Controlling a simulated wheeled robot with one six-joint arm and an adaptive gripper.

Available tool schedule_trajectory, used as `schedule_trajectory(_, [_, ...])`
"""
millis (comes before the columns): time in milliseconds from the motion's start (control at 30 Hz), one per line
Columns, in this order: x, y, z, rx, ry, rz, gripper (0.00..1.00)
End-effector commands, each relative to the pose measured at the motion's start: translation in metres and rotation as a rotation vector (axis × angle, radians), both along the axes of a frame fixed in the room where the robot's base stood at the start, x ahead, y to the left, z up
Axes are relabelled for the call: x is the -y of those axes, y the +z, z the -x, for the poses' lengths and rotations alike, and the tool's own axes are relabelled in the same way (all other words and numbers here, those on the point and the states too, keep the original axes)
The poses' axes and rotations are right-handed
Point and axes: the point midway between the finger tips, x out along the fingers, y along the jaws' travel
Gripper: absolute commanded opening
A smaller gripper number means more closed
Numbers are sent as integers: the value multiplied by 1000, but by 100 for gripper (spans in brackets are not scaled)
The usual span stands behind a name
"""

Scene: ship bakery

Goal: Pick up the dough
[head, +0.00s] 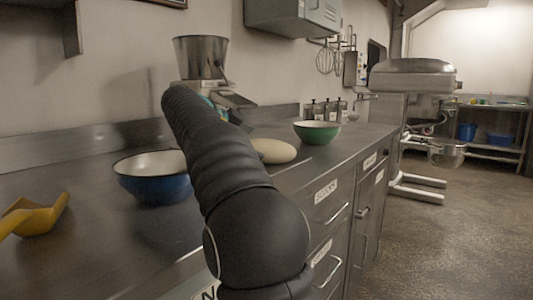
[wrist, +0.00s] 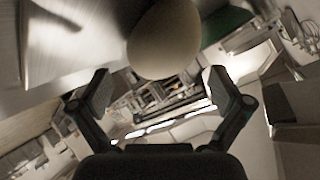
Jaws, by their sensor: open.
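The dough (head: 273,151) is a pale, smooth oval lump on the metal counter in the head view, partly hidden behind my arm. In the wrist view the dough (wrist: 165,40) shows at the top middle, just beyond and between the fingertips. My gripper (wrist: 163,92) is open, with one finger on each side and nothing between them. It appears apart from the dough. In the head view my arm hides the gripper.
A blue bowl (head: 152,187) stands left of my arm and a green bowl (head: 317,132) stands beyond the dough. A yellow scoop (head: 42,214) lies at the far left. A metal-hoppered machine (head: 201,60) stands at the back. Floor (head: 450,220) is clear at right.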

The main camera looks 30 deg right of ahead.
Motion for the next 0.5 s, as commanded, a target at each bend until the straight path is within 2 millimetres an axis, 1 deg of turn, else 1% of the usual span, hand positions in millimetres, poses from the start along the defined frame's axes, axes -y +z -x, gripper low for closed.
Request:
schedule_trajectory(33, [8,-5,1,-3,-3,0,100])
schedule_trajectory(200, [24,-15,-1,-1,-2,0,100])
schedule_trajectory(300, [28,-17,-2,0,0,0,100])
schedule_trajectory(500, [28,-18,-2,0,0,0,100])
